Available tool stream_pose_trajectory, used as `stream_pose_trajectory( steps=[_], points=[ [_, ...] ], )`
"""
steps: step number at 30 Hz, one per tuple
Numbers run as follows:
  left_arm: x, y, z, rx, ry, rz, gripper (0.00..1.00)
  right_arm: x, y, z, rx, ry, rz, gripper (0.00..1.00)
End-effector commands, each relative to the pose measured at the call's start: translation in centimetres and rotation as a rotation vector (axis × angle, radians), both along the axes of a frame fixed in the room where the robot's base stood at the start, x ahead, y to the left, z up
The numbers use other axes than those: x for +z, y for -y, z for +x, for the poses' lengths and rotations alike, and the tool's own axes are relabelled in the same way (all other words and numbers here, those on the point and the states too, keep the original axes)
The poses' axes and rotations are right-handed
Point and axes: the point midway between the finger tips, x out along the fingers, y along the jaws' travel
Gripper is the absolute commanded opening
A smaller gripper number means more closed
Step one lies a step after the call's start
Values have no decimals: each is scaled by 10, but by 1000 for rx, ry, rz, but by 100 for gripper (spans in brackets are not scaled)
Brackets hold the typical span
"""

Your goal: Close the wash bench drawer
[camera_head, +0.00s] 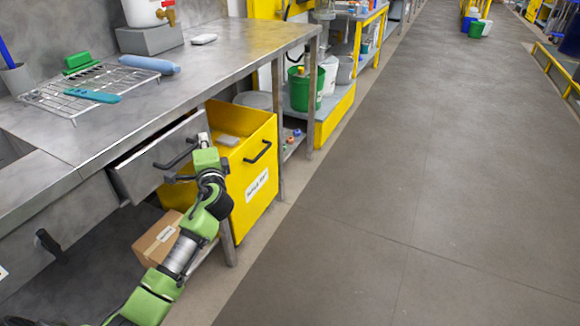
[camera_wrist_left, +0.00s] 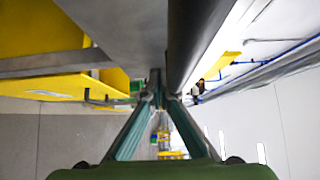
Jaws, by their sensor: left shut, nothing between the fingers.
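The wash bench drawer (camera_head: 155,165) is a grey metal drawer under the steel bench top. It stands partly open, its front jutting out from the bench edge, with a dark bar handle (camera_head: 176,160) on it. My left gripper (camera_head: 202,138) is at the right end of the drawer front, near the handle. Its fingers are shut and empty, meeting at a point in the left wrist view (camera_wrist_left: 158,82). There a grey panel and a thick dark bar lie close beside the fingertips; I cannot tell whether they touch. My right gripper is not in view.
A yellow bin (camera_head: 262,160) with a black handle stands just right of the drawer. The bench top (camera_head: 190,65) carries a wire rack (camera_head: 60,98). A cardboard box (camera_head: 157,238) sits below. The grey floor (camera_head: 400,180) to the right is clear.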

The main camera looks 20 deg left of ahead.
Motion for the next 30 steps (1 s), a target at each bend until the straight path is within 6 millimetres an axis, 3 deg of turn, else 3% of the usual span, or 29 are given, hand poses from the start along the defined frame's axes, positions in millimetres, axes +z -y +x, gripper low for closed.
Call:
stream_pose_trajectory(
  steps=[3,9,30],
  points=[
    [0,-20,1,2,-1,1,0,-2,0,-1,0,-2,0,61],
    [0,-37,3,0,0,0,0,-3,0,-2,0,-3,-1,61],
    [3,-46,3,8,3,3,0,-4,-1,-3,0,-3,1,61]
  ],
)
